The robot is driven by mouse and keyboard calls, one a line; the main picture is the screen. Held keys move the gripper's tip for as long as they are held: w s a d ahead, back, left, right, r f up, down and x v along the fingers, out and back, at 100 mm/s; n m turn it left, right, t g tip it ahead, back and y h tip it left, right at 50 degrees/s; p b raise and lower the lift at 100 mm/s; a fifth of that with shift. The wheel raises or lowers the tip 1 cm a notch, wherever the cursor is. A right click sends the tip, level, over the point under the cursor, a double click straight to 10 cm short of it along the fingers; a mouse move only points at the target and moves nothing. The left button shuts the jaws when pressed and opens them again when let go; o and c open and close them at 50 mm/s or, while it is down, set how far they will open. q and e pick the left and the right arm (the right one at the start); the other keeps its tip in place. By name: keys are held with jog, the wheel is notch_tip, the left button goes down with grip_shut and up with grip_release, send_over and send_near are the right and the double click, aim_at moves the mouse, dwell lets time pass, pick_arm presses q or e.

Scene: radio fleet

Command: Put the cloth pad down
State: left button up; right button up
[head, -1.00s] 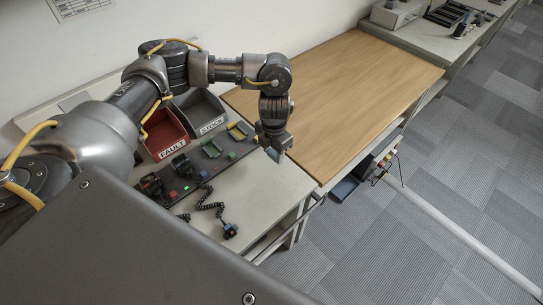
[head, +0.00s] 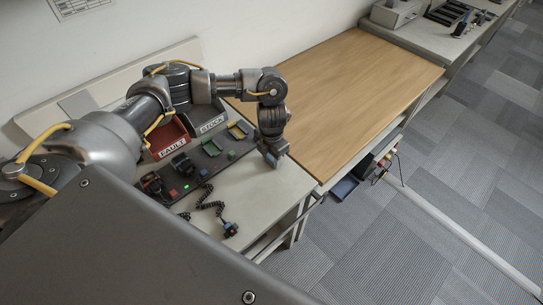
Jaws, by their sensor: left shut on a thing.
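My left gripper (head: 272,157) points down over the right end of the pale bench (head: 262,195), close to the bench top. It is shut on a small light blue-grey thing, which I take to be the cloth pad (head: 275,160); only a little of it shows below the fingers. I cannot tell whether the pad touches the bench. My right gripper is not in view.
A red FAULT bin (head: 168,140) and a grey STOCK bin (head: 207,119) stand behind a dark strip (head: 209,158) with radios and coloured holders. A coiled-cord microphone (head: 230,229) lies in front. A wooden table (head: 345,95) to the right is bare.

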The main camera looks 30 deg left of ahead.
aim_at(272, 159)
pick_arm(q)
jog(key=o, duration=1)
jog(key=shift+f, duration=0.1)
jog(key=shift+o, duration=0.2)
notch_tip(272, 159, up, 12)
jog(key=shift+r, duration=0.25)
jog(key=shift+d, duration=0.1)
